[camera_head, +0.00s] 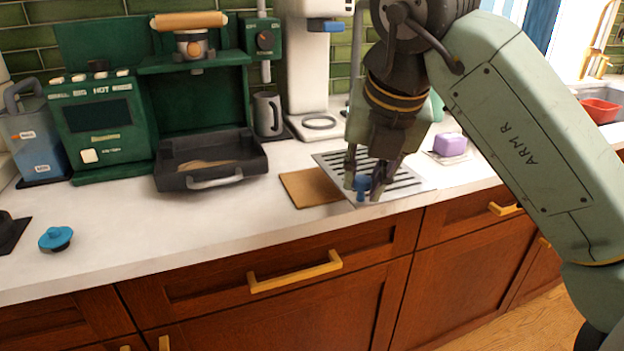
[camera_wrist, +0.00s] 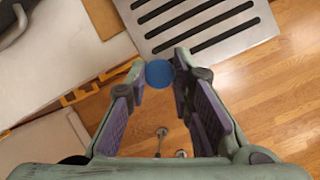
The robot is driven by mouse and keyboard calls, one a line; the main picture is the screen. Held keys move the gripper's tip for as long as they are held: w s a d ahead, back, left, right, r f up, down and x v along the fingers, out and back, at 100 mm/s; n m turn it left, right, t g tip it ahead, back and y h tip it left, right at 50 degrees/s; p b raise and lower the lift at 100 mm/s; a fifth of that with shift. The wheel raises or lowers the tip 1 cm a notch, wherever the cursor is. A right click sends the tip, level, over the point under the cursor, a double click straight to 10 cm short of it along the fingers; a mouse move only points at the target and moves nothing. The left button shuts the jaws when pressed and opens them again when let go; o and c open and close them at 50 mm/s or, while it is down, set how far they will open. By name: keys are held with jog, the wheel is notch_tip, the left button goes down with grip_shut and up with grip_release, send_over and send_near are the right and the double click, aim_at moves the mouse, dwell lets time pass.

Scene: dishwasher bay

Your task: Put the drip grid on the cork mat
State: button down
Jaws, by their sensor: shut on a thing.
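The drip grid (camera_head: 412,184) is a flat silver plate with dark slots, at the counter's front edge just right of the cork mat (camera_head: 308,188). My gripper (camera_head: 367,190) is shut on the blue knob (camera_head: 361,183) at the grid's near left side. In the wrist view, the knob (camera_wrist: 159,73) sits between my fingertips and the grid (camera_wrist: 215,42) shows beyond, its near corner over the wooden floor. I cannot tell whether the grid is lifted off the counter. The brown cork mat lies bare; part of it shows in the wrist view (camera_wrist: 103,17).
A green coffee machine (camera_head: 100,115) with a black tray (camera_head: 212,170) stands left of the mat. A purple block (camera_head: 450,144) sits behind the grid at right. A white grinder (camera_head: 312,65) stands behind. A blue-topped tamper (camera_head: 56,238) lies far left.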

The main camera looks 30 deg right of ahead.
jog(key=w+a, duration=0.1)
jog(key=w, duration=0.1)
jog(key=w+a+p, duration=0.1)
jog(key=w, duration=0.2)
jog(key=w+a, duration=0.1)
jog(key=w, duration=0.1)
jog(key=shift+w+a+f+p, duration=0.3)
jog(key=shift+w+f, duration=0.05)
jog(key=shift+f+p, duration=0.35)
jog(key=shift+f, duration=1.45)
jog(key=shift+f, duration=0.1)
jog(key=c, duration=1.4)
grip_release()
jog(key=shift+r, duration=0.25)
jog(key=b+v, duration=0.1)
jog(key=v, duration=1)
jog(key=shift+r, duration=0.3)
jog(key=shift+s+a, duration=0.1)
jog(key=shift+a, duration=0.05)
